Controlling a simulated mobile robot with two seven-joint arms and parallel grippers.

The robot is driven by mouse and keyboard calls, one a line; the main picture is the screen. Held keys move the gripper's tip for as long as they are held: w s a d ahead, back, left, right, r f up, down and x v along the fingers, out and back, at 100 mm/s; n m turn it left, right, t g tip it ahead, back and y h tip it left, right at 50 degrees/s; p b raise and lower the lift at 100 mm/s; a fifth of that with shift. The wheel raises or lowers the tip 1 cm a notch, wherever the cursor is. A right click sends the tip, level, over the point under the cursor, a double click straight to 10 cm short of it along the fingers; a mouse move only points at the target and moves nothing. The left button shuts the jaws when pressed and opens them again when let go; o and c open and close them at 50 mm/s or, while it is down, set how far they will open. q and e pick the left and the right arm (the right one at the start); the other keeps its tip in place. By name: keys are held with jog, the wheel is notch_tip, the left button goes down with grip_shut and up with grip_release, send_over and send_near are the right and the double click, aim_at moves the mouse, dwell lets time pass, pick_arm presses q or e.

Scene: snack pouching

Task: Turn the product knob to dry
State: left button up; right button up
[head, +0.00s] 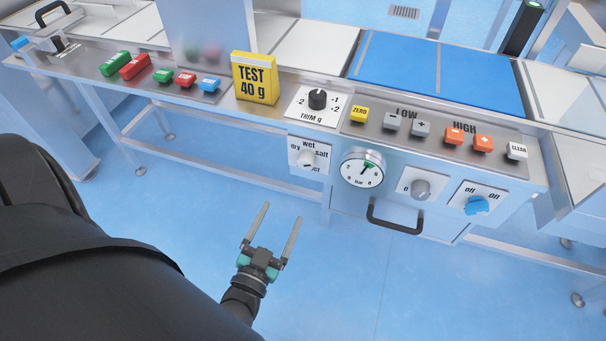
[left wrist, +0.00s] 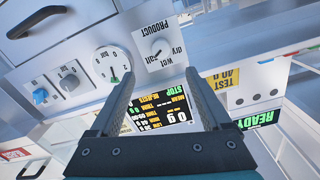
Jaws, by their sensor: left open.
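The product knob (head: 306,159) is a small light grey dial on a white plate marked dry, wet and salt, on the front face below the console. Dry is at the plate's left, wet at the top, salt at the right; I cannot tell surely where the knob points. In the left wrist view the knob (left wrist: 160,49) shows upside down, beyond the fingertips. My left gripper (head: 281,212) is open and empty, below and slightly left of the knob, apart from it. It also frames the left wrist view (left wrist: 158,78). My right gripper is not in view.
A pressure gauge (head: 362,169), a grey knob (head: 420,189) and a blue off knob (head: 477,206) sit right of the plate. A black handle (head: 394,217) sticks out below them. The black trim knob (head: 317,98) and yellow test block (head: 254,79) are above. Open floor lies below.

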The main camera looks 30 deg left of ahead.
aim_at(304, 166)
pick_arm(q)
jog(key=b+x, duration=0.4)
jog(key=x, duration=1)
jog(key=shift+r, duration=0.15)
jog(key=shift+w+a, duration=0.15)
jog(key=shift+w, duration=0.4)
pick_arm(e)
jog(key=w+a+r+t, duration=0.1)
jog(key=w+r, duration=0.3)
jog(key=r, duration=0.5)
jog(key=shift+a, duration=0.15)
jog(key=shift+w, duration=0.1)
pick_arm(q)
grip_shut()
